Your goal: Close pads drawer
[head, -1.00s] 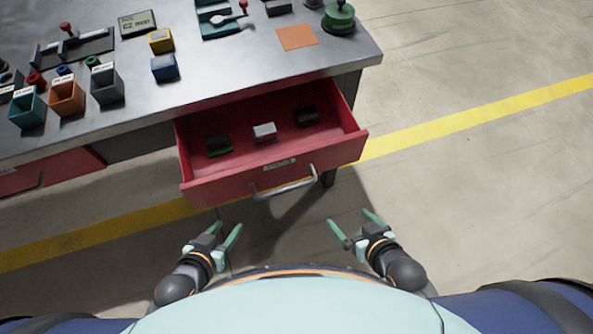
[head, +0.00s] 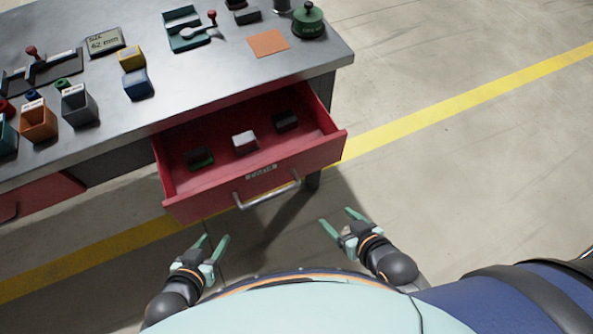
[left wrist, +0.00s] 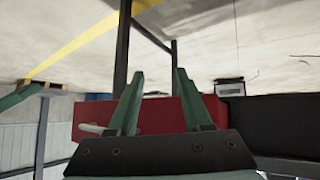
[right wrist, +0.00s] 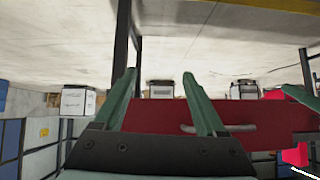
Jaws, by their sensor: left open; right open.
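The red pads drawer (head: 215,200) stands pulled out from the table front, with a curved metal handle (head: 268,196) and a label on its face. Inside it lie three small pads: one dark and green (head: 199,159), one white-topped (head: 245,142) and one dark (head: 286,121). My left gripper (head: 213,241) is open and empty, in front of and below the drawer's left part. My right gripper (head: 336,220) is open and empty, in front of the drawer and right of the handle. The drawer front also shows in the left wrist view (left wrist: 165,115) and the right wrist view (right wrist: 160,116).
The grey table (head: 210,90) holds several bins, blocks, a green round device (head: 308,20), an orange square (head: 268,43) and a size display (head: 104,41). Another red drawer (head: 40,194) is at left, apparently shut. The floor in front is clear.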

